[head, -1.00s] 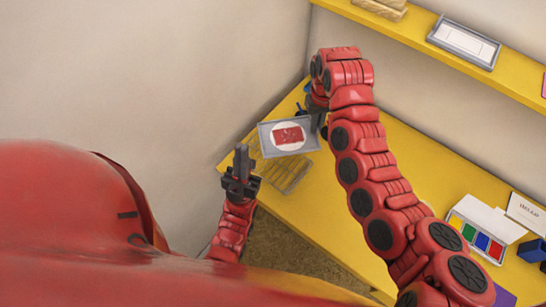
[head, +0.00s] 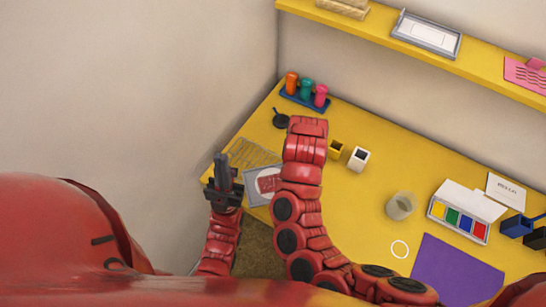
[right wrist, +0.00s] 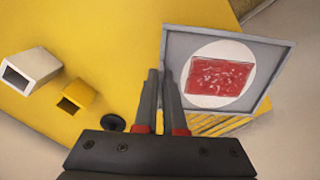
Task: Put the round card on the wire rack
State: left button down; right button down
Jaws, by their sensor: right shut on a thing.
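The round card (right wrist: 196,92) is white with a red rectangular print. It lies in a shallow grey tray (right wrist: 269,101), which looks tilted. My right gripper (right wrist: 160,72) is shut on the tray's left side in the right wrist view. In the head view my right arm hides that gripper and part of the tray (head: 252,198). The wire rack (head: 250,148) lies at the yellow table's left end; the tray shows in front of it. In the right wrist view the rack's bars (right wrist: 213,125) show below the tray. My left gripper (head: 221,168) is raised left of the tray, apparently empty; its finger gap is unclear.
A blue holder with coloured stampers (head: 305,97), a dark round item (head: 281,119), a yellow box (head: 336,149) and a white box (head: 358,159) stand behind my right arm. A cup (head: 400,207), an inkpad set (head: 459,223) and a purple mat (head: 452,272) are further right.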

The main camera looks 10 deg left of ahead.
send_over(279, 161)
jog(key=shift+a+f+p, duration=0.1)
jog(key=shift+f+p, duration=0.3)
jog(key=shift+f, duration=0.15)
jog(key=shift+f+p, duration=0.3)
jog(key=shift+f, duration=0.1)
notch_tip(279, 161, down, 2)
jog(key=shift+f, duration=0.4)
jog(key=shift+f, duration=0.1)
jog(key=c, duration=1)
grip_release()
